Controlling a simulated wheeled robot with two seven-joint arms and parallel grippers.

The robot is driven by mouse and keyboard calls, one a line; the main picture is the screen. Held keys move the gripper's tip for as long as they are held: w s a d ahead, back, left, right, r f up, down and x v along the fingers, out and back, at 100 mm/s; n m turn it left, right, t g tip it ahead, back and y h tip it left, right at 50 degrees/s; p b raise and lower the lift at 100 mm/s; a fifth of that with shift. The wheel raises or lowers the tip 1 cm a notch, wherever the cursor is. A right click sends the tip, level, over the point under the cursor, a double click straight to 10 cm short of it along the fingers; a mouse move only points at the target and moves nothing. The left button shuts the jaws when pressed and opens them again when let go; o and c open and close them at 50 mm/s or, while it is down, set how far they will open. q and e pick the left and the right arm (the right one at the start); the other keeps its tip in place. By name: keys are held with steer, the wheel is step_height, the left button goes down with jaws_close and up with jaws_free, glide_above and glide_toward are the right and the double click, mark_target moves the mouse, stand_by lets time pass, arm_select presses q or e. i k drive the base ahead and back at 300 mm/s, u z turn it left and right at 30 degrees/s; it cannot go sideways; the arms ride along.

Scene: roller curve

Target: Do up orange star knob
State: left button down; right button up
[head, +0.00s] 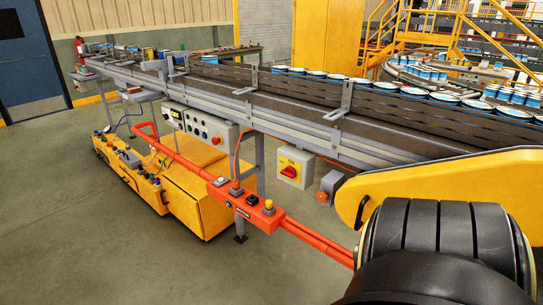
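I cannot clearly make out an orange star knob. Candidates are small: an orange-topped knob (236,187) and a yellow-orange one (269,206) stand on the red-orange control box (245,203) on the rail in front of the conveyor. An orange-and-grey fitting (329,186) hangs under the conveyor frame to their right. Their shapes are too small to tell, and so is whether any is tight or loose. Neither of my grippers shows in the head view.
A conveyor (290,108) carrying blue-and-white cans runs across. A yellow cart (185,195) stands underneath. A large yellow-and-black body fills the lower right. The floor at lower left is clear.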

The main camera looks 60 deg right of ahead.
mark_target(321, 196)
steer(key=z, duration=0.3)
steer(key=i, duration=1.75)
steer(key=z, duration=1.9)
steer(key=i, duration=0.85)
steer(key=z, duration=0.7)
